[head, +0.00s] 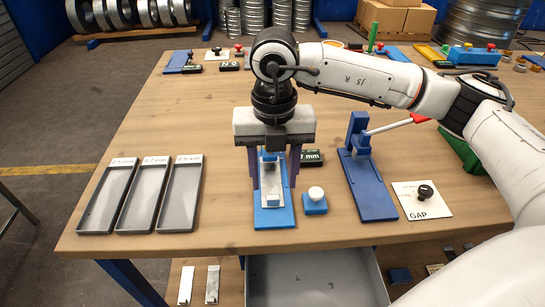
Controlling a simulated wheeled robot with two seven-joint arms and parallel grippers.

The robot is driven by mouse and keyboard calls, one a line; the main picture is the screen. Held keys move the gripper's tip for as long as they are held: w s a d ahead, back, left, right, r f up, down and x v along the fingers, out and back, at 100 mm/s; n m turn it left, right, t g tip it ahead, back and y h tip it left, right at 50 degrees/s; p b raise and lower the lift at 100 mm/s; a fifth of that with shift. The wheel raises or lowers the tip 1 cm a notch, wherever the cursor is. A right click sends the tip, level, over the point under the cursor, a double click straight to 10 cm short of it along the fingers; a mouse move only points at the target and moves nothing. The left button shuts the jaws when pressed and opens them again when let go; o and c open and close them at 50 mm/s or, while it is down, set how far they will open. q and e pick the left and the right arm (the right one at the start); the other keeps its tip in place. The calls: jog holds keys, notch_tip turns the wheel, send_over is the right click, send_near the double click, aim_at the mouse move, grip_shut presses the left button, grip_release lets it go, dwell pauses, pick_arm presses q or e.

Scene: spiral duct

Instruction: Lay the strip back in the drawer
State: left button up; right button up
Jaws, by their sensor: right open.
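My right gripper (274,182) points down over a blue fixture (272,217) near the table's front edge. Its two purple fingers are apart, one on each side of a silvery metal strip (270,207) that lies lengthwise on the fixture. I cannot tell whether the fingers touch the strip; its far end is partly hidden by the gripper. The grey metal drawer (318,280) is pulled out below the table's front edge, and the visible part of its inside looks empty. My left gripper is not in view.
Three grey trays with thickness labels (137,195) stand at the left of the table. A small blue block with a white knob (315,201), a blue lever tool (368,185) and a GAP card (422,201) are on the right. Two more strips (212,284) lie on a lower shelf.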

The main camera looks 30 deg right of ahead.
aim_at(273, 199)
notch_tip(273, 199, down, 6)
jog(key=shift+r, duration=0.1)
jog(key=shift+c, duration=0.4)
